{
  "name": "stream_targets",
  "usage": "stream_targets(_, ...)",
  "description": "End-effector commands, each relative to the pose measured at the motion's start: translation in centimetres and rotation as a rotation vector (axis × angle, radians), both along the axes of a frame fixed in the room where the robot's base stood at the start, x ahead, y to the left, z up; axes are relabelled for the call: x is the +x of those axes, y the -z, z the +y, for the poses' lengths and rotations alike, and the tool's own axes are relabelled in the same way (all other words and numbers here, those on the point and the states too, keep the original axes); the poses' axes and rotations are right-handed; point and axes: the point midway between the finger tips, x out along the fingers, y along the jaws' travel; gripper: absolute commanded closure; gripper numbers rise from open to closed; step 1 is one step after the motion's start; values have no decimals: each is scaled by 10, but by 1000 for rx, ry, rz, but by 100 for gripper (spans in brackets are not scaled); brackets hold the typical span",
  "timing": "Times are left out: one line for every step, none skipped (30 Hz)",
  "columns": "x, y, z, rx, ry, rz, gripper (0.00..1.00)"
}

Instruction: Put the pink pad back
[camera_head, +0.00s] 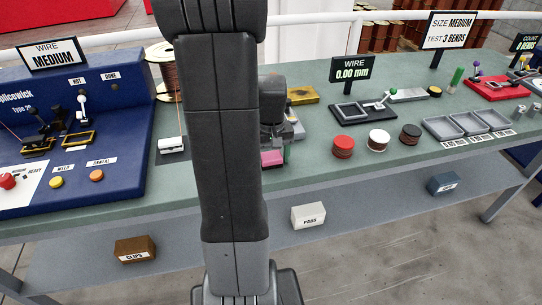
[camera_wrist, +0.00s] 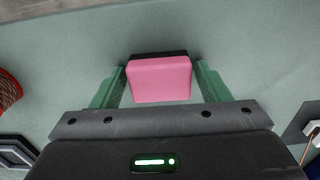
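The pink pad (camera_wrist: 160,79) is a small block with a black part along its far side. In the wrist view it sits between the two green fingers of my gripper (camera_wrist: 160,82). The fingers are close to its sides; I cannot tell whether they press on it. In the head view the pink pad (camera_head: 272,158) shows low beside my arm, near the front of the green bench (camera_head: 310,176). My gripper (camera_head: 275,145) is partly hidden there by my arm. A white box labelled PADS (camera_head: 308,216) stands on the lower shelf.
A red spool (camera_head: 343,147), a white one and a dark one stand right of the gripper, beside grey trays (camera_head: 470,123). A blue wire machine (camera_head: 75,120) fills the left. The lower shelf (camera_head: 375,201) also holds a brown CLIPS box (camera_head: 135,249) and a blue box (camera_head: 443,184).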

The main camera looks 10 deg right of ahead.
Motion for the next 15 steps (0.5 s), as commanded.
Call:
stream_targets(0,0,0,0,0,0,24)
stream_targets(0,0,0,0,0,0,24)
stream_targets(0,-1,0,0,0,0,24)
stream_targets(0,-1,0,0,0,0,24)
stream_targets(0,-1,0,0,0,0,24)
stream_targets(0,-1,0,0,0,0,24)
stream_targets(0,-1,0,0,0,0,24)
stream_targets(0,-1,0,0,0,0,24)
stream_targets(0,-2,0,0,0,-1,24)
stream_targets(0,-3,0,0,0,-1,24)
stream_targets(0,-4,0,0,0,-1,24)
stream_targets(1,-7,0,-1,0,-3,24)
stream_targets(1,-10,0,-1,0,-4,24)
stream_targets(1,-15,0,-1,0,-4,24)
stream_targets(2,-22,0,-1,0,-6,24)
